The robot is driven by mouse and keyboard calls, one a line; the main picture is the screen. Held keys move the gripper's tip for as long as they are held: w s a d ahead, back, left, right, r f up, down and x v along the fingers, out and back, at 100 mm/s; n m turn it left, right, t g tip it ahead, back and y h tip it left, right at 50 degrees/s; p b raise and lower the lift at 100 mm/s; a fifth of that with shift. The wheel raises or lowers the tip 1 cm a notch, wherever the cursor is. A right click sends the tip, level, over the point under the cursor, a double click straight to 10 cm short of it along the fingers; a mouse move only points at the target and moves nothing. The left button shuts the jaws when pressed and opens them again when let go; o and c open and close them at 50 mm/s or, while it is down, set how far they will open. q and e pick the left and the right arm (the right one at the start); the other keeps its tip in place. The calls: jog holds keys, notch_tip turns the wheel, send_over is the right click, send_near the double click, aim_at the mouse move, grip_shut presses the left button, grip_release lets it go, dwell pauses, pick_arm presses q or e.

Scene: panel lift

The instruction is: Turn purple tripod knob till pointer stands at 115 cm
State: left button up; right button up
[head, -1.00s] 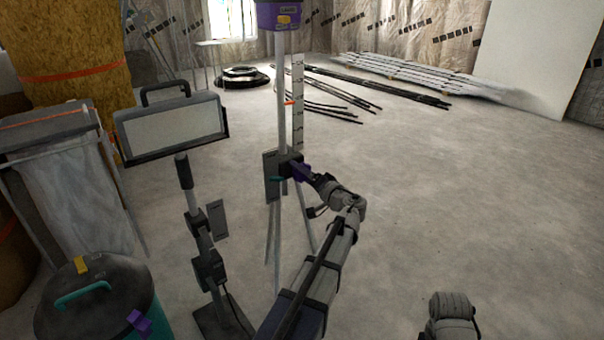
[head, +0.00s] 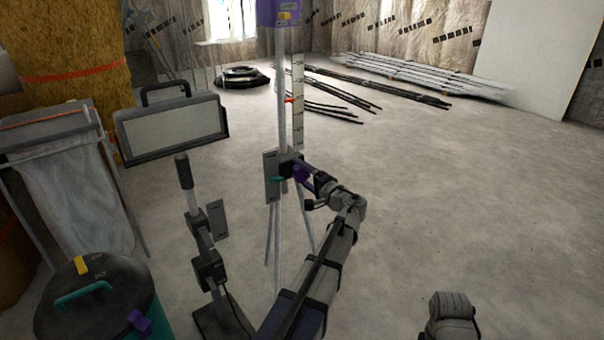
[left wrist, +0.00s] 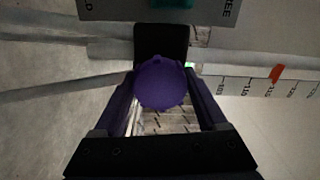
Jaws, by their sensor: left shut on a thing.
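The purple knob (left wrist: 160,84) sits between the two fingers of my left gripper (left wrist: 160,76) in the left wrist view, and the gripper is shut on it. In the head view the knob (head: 300,172) shows at the tripod's dark collar, with my left gripper (head: 311,177) at its right side. The tripod (head: 281,110) stands upright with a white scale (head: 297,120) beside its column. The red pointer (head: 290,100) is on the scale's upper half. My right gripper is not in view.
A purple laser box (head: 279,14) tops the tripod. A grey stand (head: 203,240), a work lamp (head: 172,128) and a dark bin (head: 95,300) with teal parts are at left. Dark rods (head: 345,90) lie behind. The floor at right is clear.

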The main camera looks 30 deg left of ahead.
pick_arm(q)
jog(key=shift+m, duration=0.6)
jog(key=o, duration=1.3)
jog(key=v, duration=0.8)
jog(key=shift+a, duration=0.1)
jog(key=x, duration=0.8)
